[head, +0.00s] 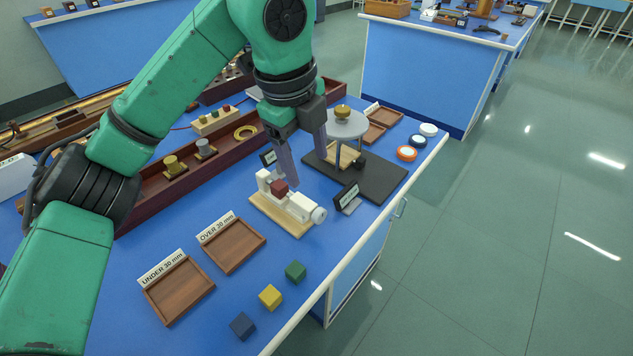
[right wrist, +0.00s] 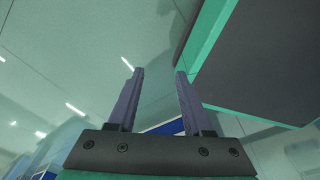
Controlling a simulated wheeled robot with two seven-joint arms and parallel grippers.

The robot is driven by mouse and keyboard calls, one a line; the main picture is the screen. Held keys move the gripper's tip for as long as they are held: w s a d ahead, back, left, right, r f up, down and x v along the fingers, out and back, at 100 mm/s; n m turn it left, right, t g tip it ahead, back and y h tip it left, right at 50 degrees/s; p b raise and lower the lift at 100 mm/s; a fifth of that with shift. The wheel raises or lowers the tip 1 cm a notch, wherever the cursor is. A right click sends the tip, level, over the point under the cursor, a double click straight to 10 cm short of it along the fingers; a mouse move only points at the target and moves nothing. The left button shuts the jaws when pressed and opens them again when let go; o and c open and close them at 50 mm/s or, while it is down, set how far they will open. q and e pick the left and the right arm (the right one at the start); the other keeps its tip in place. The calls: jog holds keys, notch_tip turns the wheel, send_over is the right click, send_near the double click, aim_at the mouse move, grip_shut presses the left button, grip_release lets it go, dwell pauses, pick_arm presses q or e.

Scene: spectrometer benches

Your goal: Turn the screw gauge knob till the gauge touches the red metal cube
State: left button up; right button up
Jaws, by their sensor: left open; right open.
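The screw gauge (head: 289,201) is white and lies on a pale wooden base on the blue bench. The red metal cube (head: 280,187) sits in its frame, between the anvil side and the spindle side. I cannot tell whether the gauge touches the cube. The round knob (head: 319,215) is at its right end. My left gripper (head: 292,182) is open, with its fingers pointing down just above and behind the gauge, apart from the knob. My right gripper (right wrist: 159,75) is open and empty in the right wrist view, away from the bench top.
Two wooden trays, labelled under 30 mm (head: 180,291) and over 30 mm (head: 233,246), lie at left. Green (head: 295,271), yellow (head: 270,297) and blue (head: 242,326) cubes lie in front. A display (head: 347,197) and a dark board (head: 376,180) with a round-topped stand (head: 345,125) are at right.

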aim_at(317, 211)
pick_arm(q)
jog(key=f, duration=0.3)
jog(key=d+f, duration=0.1)
jog(key=f, duration=0.5)
jog(key=shift+d+f, duration=0.2)
jog(key=shift+f, duration=0.2)
notch_tip(317, 211, down, 3)
jog(key=shift+w+d+r, duration=0.1)
jog(key=shift+d+r, duration=0.05)
jog(key=shift+f, duration=0.3)
pick_arm(e)
jog(key=shift+s+d+f, duration=0.1)
jog(key=shift+s+d, duration=0.1)
jog(key=shift+s, duration=0.4)
jog(key=shift+s+d+f, duration=0.1)
jog(key=shift+s+d, duration=0.05)
jog(key=shift+s, duration=0.4)
pick_arm(q)
jog(key=shift+w, duration=0.1)
jog(key=shift+c, duration=0.4)
pick_arm(e)
jog(key=shift+s, duration=0.1)
